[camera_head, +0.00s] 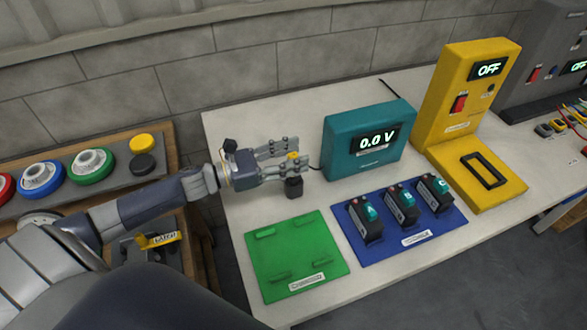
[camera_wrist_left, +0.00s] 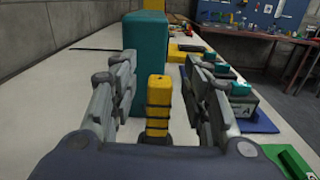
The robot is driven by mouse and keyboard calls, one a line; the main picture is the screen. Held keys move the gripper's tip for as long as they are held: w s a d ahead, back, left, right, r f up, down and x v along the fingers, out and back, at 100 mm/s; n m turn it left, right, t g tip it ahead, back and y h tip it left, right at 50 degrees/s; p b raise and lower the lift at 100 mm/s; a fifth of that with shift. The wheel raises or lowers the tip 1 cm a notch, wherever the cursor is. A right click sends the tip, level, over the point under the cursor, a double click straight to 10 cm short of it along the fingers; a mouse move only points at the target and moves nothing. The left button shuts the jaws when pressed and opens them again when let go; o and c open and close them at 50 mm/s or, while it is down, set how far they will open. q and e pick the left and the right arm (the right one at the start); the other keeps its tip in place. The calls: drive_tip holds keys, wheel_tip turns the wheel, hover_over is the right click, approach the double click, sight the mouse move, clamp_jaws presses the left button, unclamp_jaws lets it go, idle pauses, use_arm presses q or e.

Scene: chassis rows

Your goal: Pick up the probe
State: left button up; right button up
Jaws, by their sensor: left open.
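The probe (camera_wrist_left: 157,105) is a yellow stick with black bands, upright between the two fingers of my left gripper (camera_wrist_left: 161,68) in the left wrist view. In the head view its yellow top (camera_head: 293,156) shows between the fingers, above a small black holder (camera_head: 294,188) on the white table. My left gripper (camera_head: 302,156) is open around the probe, with a visible gap on each side in the wrist view. The probe's lower part is partly hidden by the gripper. My right gripper is not in view.
A teal meter (camera_head: 365,162) reading 0.0 V stands just beyond the fingertips. A green mat (camera_head: 296,257) and a blue mat (camera_head: 376,249) with three dark modules lie nearer the front edge. A yellow tester (camera_head: 447,117) reading OFF stands to the right.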

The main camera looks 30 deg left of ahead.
use_arm(q)
drive_tip(key=shift+w+d, duration=0.1)
drive_tip(key=shift+c, duration=0.3)
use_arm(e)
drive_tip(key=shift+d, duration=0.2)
use_arm(q)
clamp_jaws()
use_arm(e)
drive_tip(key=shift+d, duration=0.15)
